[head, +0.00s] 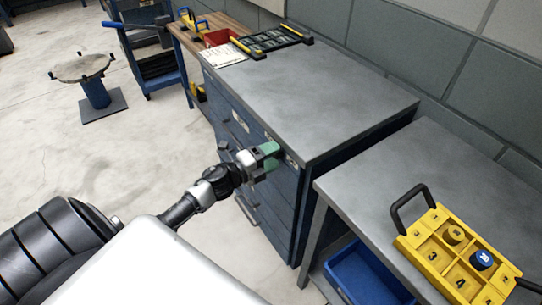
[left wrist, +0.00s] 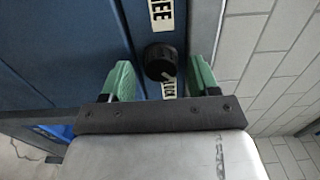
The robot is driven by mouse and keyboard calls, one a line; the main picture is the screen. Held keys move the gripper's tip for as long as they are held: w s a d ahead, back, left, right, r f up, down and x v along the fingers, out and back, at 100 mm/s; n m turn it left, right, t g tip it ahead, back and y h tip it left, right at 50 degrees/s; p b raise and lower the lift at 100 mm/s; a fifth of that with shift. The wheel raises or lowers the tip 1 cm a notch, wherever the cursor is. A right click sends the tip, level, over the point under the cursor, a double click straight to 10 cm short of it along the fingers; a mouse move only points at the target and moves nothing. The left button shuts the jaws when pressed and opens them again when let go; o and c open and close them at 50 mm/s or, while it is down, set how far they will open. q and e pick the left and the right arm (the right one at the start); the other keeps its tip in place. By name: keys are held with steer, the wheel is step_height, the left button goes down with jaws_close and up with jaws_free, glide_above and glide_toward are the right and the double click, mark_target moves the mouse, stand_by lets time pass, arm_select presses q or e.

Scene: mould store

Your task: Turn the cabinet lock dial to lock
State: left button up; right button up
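The blue cabinet (head: 285,185) has a grey top and several drawers. My left gripper (head: 270,157) is at its front, near the upper right corner, and hides the dial in the head view. In the left wrist view the black round dial (left wrist: 160,62) sits between the two green fingers, which stand open with a gap on each side. A white label (left wrist: 163,14) with black letters, partly cut off, is above the dial. A second label (left wrist: 168,88), seemingly reading LOCK, is below it, partly covered. My right gripper is not in view.
A grey bench (head: 365,185) stands right of the cabinet, bearing a yellow numbered tray (head: 412,242) with a black handle. A blue bin (head: 365,275) is under it. A black-and-yellow rack (head: 272,40) lies on the cabinet's far end. The floor at left is mostly clear.

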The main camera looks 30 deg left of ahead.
arm_select(q)
steer(key=b+v, duration=0.1)
steer(key=v, duration=0.9)
steer(key=shift+s+a, duration=0.15)
steer(key=shift+s, duration=0.25)
steer(key=s+f+n+g+y, duration=0.4)
steer(key=f+n, duration=0.3)
steer(key=f, duration=0.7)
steer(key=s+f+n+g+y, duration=0.2)
steer(key=s+f+n+y, duration=0.35)
steer(key=f, duration=0.95)
steer(key=s+d+f+n+g, duration=0.2)
steer(key=s+d+f+g, duration=0.1)
steer(key=s, duration=0.5)
steer(key=s+d+f+n+g+h+p, duration=0.1)
steer(key=s+d+f+n+g, duration=0.2)
steer(key=s+d+f, duration=0.2)
steer(key=s+d+f+n+g+h, duration=0.1)
steer(key=s+d+f+n+g, duration=0.1)
steer(key=s+f, duration=0.5)
steer(key=s+d+g, duration=0.1)
steer(key=s+d, duration=0.1)
steer(key=s, duration=0.3)
steer(key=shift+d+f+n+g, duration=0.2)
steer(key=shift+d+n+g, duration=0.1)
steer(key=shift+d+n, duration=0.1)
